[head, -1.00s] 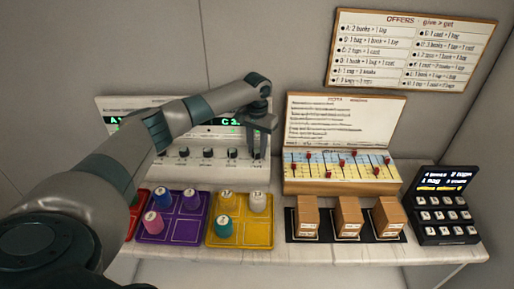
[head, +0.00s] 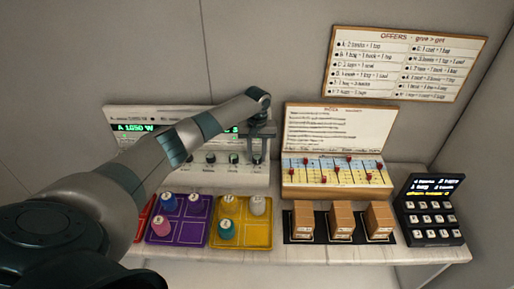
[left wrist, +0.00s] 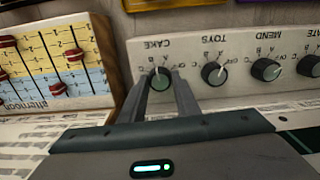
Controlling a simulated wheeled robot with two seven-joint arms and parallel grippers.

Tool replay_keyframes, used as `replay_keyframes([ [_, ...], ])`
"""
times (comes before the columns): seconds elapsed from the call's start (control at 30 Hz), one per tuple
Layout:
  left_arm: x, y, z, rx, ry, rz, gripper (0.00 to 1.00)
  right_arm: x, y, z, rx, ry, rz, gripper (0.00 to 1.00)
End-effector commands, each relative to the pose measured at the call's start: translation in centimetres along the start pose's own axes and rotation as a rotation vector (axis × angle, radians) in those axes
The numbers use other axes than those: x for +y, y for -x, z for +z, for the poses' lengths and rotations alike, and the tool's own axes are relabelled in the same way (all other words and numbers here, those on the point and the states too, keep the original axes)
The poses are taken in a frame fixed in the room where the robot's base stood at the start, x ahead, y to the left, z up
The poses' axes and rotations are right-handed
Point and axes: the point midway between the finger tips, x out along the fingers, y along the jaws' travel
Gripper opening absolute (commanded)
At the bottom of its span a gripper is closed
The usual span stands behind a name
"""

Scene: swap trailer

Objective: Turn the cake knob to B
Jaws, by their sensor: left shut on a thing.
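The cake knob (left wrist: 160,78) is a dark round dial with a pale pointer line, under the label CAKE, which appears upside down in the left wrist view. My left gripper (left wrist: 165,88) has its two fingers around this knob and is shut on it. The pointer faces roughly up in that view, toward the small letters, but I cannot tell exactly which letter it meets. In the head view my left gripper (head: 261,152) reaches down at the right end of the knob panel (head: 220,176) and largely covers the knob. My right gripper is not in view.
The toys knob (left wrist: 214,73) and mend knob (left wrist: 266,69) sit beside the cake knob. A slider board (head: 335,172) stands just right of the panel. A purple tray (head: 178,240) and yellow tray (head: 240,236) with pegs lie in front. A keypad (head: 433,215) stands far right.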

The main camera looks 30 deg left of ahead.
Motion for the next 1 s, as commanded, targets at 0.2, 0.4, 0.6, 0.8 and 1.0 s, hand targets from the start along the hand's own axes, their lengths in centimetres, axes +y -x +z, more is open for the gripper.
replay_keyframes([
  [0.2,0.0,0.4,0.0,0.001,0.117,0.001,0.06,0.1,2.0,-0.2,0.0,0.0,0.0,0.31],
  [0.4,-0.1,0.2,-0.1,0.002,0.165,0.0,0.06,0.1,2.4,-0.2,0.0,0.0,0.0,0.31],
  [0.6,-0.1,0.1,-0.1,0.003,0.173,0.0,0.06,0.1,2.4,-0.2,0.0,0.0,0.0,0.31],
  [0.8,-0.1,0.1,-0.1,0.004,0.171,0.0,0.31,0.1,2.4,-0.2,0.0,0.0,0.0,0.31],
  [1.0,0.0,0.1,-0.1,0.002,0.17,0.0,0.47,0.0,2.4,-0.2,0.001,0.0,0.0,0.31],
])
